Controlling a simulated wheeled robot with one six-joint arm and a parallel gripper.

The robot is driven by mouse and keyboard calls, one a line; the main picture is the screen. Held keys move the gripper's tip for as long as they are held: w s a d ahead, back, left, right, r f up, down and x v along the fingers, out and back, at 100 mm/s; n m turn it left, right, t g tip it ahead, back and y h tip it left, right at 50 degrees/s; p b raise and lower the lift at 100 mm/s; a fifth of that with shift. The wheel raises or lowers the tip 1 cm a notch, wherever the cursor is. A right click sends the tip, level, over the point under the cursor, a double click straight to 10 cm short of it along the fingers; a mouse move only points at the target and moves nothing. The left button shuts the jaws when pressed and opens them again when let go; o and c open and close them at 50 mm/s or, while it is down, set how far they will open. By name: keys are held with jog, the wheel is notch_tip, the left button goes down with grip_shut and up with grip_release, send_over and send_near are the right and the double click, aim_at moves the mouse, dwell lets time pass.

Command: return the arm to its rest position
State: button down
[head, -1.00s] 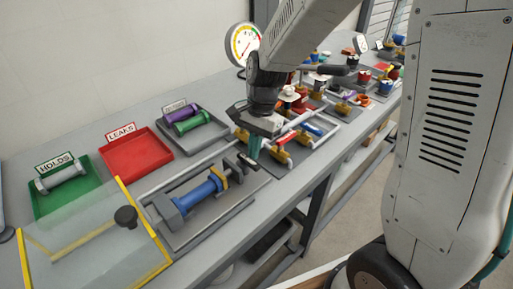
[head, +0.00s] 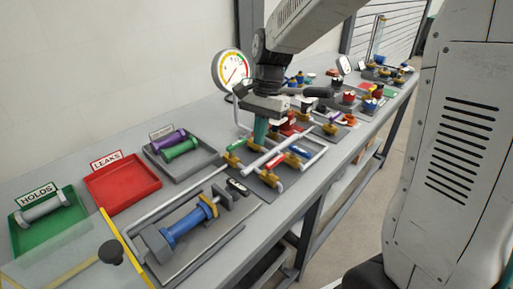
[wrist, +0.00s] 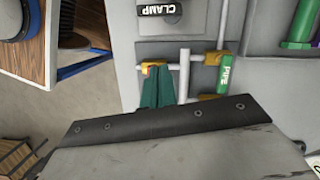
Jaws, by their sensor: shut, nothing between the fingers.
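My gripper (head: 260,130) hangs from my arm above the valve and pipe part of the bench, in the middle of the head view. Its teal fingers are together, with nothing between them. In the wrist view the gripper (wrist: 165,80) points down over the white pipes. A green handle marked PIPE (wrist: 224,76) is beside the fingers, and a label marked CLAMP (wrist: 158,10) is beyond them. I cannot tell the exact height of the fingertips above the pipes.
A blue cylinder (head: 187,222) lies in a clamp fixture at the front. A green HOLDS tray (head: 75,232) with a grey cylinder, a red LEAKS tray (head: 122,183) and a grey tray (head: 205,158) stand left. A gauge (head: 232,68) stands behind. Several valves crowd the bench at right.

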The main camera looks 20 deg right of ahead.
jog(key=shift+r, duration=0.25)
dwell(0.4)
jog(key=s+d+r+n+t+h, duration=0.1)
jog(key=s+r+n, duration=0.2)
jog(key=s, duration=0.9)
jog(key=s+d+r+n+t+h, duration=0.1)
jog(key=s+d+r+n+t, duration=0.1)
jog(key=s+n, duration=0.5)
jog(key=s+r, duration=0.1)
jog(key=s, duration=0.4)
jog(key=shift+d+n, duration=0.25)
jog(key=shift+n, duration=0.15)
